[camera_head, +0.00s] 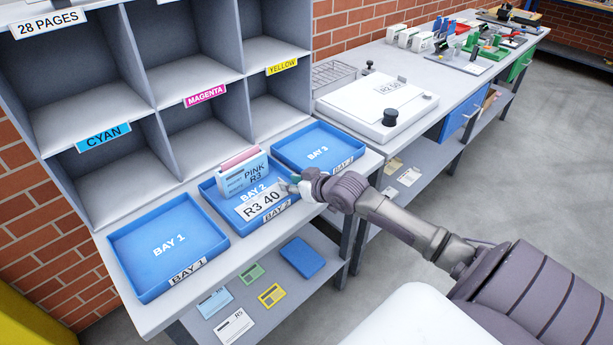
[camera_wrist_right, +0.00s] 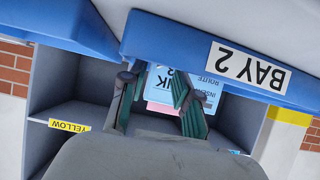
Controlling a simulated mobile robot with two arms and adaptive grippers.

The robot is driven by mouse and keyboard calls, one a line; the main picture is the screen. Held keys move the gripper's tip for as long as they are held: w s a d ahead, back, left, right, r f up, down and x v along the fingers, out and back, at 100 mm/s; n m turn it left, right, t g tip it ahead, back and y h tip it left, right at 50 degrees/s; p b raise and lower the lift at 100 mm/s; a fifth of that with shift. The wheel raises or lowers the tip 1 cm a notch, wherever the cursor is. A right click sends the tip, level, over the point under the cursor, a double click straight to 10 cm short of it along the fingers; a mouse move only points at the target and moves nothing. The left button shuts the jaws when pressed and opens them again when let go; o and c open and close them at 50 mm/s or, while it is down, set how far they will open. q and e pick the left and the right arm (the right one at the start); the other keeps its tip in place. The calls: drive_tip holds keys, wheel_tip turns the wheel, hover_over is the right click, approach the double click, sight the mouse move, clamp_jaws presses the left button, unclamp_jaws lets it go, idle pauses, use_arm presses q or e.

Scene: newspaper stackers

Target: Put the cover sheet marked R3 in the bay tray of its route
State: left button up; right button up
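The white cover sheet (camera_head: 262,203) reads "R3 40". It lies in the front part of the blue BAY 2 tray (camera_head: 231,219), in front of a pale blue and pink bundle (camera_head: 243,175) marked "PINK R3". The bundle also shows in the right wrist view (camera_wrist_right: 212,86). My right gripper (camera_head: 291,187) is at the right end of the sheet, close to the tray's front right side. In the wrist view its two fingers (camera_wrist_right: 155,105) stand apart, with no sheet visible between them. I cannot tell whether they touch the sheet. My left gripper is not in view.
Empty blue trays BAY 1 (camera_head: 199,237) and BAY 3 (camera_head: 344,154) stand on either side. Grey pigeonholes (camera_head: 198,131) rise behind. A white machine (camera_head: 368,104) sits on the table to the right. Cards and a blue item (camera_head: 302,257) lie on the lower shelf.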

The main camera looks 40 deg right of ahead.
drive_tip(key=v, duration=0.9)
drive_tip(key=shift+s+r, duration=0.2)
drive_tip(key=shift+s, duration=0.1)
drive_tip(key=s+a+f+g, duration=0.4)
drive_tip(key=s+a+f, duration=0.5)
drive_tip(key=f, duration=0.1)
drive_tip(key=s+a+f+n+g, duration=0.1)
drive_tip(key=s+a+g, duration=0.1)
drive_tip(key=s+a, duration=0.4)
drive_tip(key=s+a+g, duration=0.3)
drive_tip(key=s+a, duration=0.1)
drive_tip(key=s, duration=0.5)
wheel_tip(320, 180, down, 26)
drive_tip(key=g, duration=0.1)
drive_tip(key=s+d+f+g+h, duration=0.1)
drive_tip(key=s+d+f, duration=0.1)
drive_tip(key=s+f, duration=1.4)
drive_tip(key=shift+s+d+f, duration=0.15)
drive_tip(key=shift+d+f, duration=0.05)
drive_tip(key=shift+d, duration=0.2)
